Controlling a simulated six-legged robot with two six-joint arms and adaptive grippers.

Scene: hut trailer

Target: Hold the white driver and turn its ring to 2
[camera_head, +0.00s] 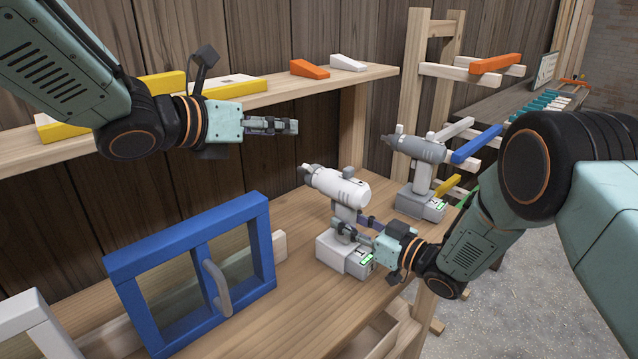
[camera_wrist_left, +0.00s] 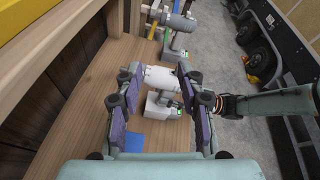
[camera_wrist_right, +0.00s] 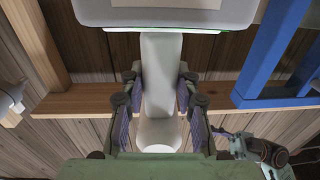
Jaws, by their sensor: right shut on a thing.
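The white driver (camera_head: 336,185) stands upright on its battery base (camera_head: 338,255) on the wooden bench, nose pointing to the back left. Its ring (camera_head: 313,175) is near the nose; I cannot read its numbers. My right gripper (camera_head: 352,230) is shut on the driver's handle, which shows between its fingers in the right wrist view (camera_wrist_right: 160,75). My left gripper (camera_head: 290,126) is empty, above and left of the driver's nose. In the left wrist view its fingers are apart (camera_wrist_left: 160,100), with the white driver (camera_wrist_left: 160,78) beyond them.
A grey driver (camera_head: 422,150) stands behind on the right. A blue framed window (camera_head: 190,235) with a grey handle stands at the bench's left. A wooden shelf (camera_head: 330,82) with yellow, orange and white blocks runs behind my left arm. The bench's middle is bare.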

